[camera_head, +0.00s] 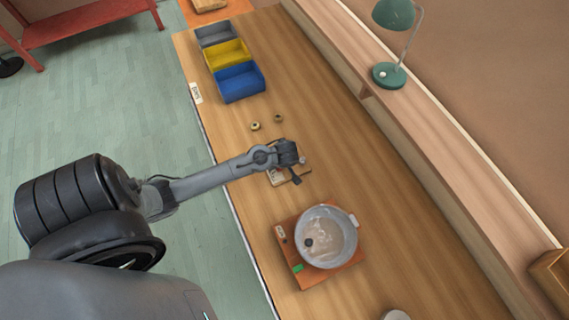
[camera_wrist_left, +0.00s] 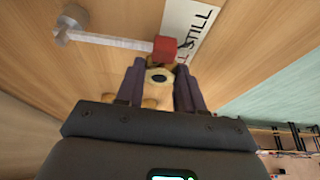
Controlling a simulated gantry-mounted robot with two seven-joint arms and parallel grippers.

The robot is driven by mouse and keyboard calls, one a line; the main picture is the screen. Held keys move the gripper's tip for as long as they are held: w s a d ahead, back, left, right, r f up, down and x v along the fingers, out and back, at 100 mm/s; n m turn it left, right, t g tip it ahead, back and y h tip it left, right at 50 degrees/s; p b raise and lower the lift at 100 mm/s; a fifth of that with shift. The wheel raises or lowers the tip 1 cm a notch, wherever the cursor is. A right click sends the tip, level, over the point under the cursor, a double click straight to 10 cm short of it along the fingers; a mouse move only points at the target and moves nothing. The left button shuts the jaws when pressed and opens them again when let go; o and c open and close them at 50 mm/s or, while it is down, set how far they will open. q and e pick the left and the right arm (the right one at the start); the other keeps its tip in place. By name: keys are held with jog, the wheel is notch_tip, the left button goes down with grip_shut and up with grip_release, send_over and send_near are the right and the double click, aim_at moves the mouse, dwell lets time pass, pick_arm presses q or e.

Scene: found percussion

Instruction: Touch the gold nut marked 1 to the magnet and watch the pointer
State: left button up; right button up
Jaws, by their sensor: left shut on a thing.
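My left gripper (camera_head: 292,176) is over a small board (camera_head: 274,180) in the middle of the table and hides part of it. In the left wrist view my left gripper (camera_wrist_left: 160,88) is shut on a gold nut (camera_wrist_left: 154,94) with a dark hole; no number is legible on it. Just beyond the nut is a red block (camera_wrist_left: 165,48), apparently the magnet, at the end of a pale pointer arm (camera_wrist_left: 115,41) from a round grey post (camera_wrist_left: 70,25). Nut and block look very close; I cannot tell whether they touch. A white card (camera_wrist_left: 198,22) reading "STILL" lies beside the block.
Two more small nuts stand apart on the table, one nearer (camera_head: 255,126) and one farther (camera_head: 279,118). Blue (camera_head: 240,84), yellow (camera_head: 227,55) and grey (camera_head: 215,35) bins stand at the back. A metal bowl (camera_head: 348,222) sits on an orange base (camera_head: 290,258). A green lamp (camera_head: 387,76) stands on the shelf.

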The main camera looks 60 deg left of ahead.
pick_arm(q)
jog(key=shift+a, duration=0.15)
jog(key=shift+a, duration=0.15)
jog(key=shift+w+a+p, duration=0.15)
jog(key=shift+a+p, duration=0.2)
jog(key=shift+a, duration=0.35)
jog(key=shift+w+a+p, duration=0.15)
jog(key=shift+a+p, duration=0.2)
jog(key=shift+a, duration=0.3)
jog(key=shift+a, duration=0.1)
dwell(1.1)
jog(key=shift+a, duration=0.15)
